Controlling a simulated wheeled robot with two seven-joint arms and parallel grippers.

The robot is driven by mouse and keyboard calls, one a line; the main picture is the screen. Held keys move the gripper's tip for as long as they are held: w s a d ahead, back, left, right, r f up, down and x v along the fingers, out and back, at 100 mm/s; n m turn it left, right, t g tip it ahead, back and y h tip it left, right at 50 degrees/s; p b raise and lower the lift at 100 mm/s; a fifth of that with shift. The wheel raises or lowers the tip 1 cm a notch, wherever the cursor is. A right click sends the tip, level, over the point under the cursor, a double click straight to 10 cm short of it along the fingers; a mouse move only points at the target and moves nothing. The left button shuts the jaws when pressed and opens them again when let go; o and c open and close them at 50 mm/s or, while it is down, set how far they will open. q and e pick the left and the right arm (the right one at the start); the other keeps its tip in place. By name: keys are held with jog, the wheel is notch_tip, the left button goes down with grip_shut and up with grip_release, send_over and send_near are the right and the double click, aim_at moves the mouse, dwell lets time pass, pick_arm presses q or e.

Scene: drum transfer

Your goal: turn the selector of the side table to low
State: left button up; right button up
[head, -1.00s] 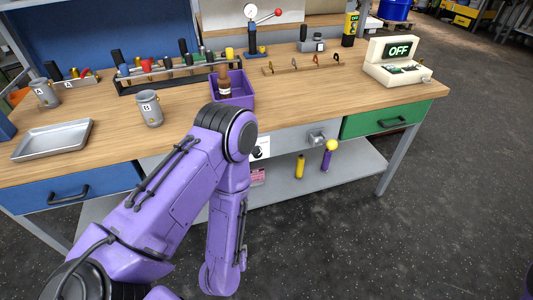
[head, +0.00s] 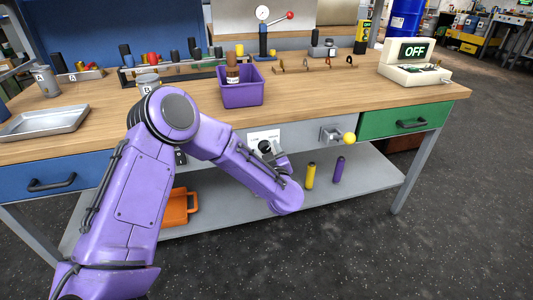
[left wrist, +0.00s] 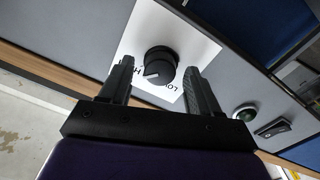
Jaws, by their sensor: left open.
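The selector is a round black knob (left wrist: 160,64) on a white label plate (left wrist: 190,45), on the grey front panel of the wooden-topped table (head: 330,92). In the left wrist view, letters reading like "LO" show right of the knob and an "H" left of it. The knob's pale mark points to the lower left, towards the H side. My left gripper (left wrist: 158,70) is open, with one finger on each side of the knob; I cannot tell whether they touch it. In the head view the gripper (head: 270,152) partly hides the knob. My right gripper is out of view.
A purple bin (head: 243,94) holding a brown bottle stands on the tabletop. A lever with a yellow ball (head: 349,138) sticks out right of the selector. Yellow (head: 310,175) and purple (head: 338,170) cylinders and an orange object (head: 180,207) are on the lower shelf.

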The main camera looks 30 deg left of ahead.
pick_arm(q)
jog(key=shift+w+a, duration=0.15)
jog(key=c, duration=1)
jog(key=shift+c, duration=0.2)
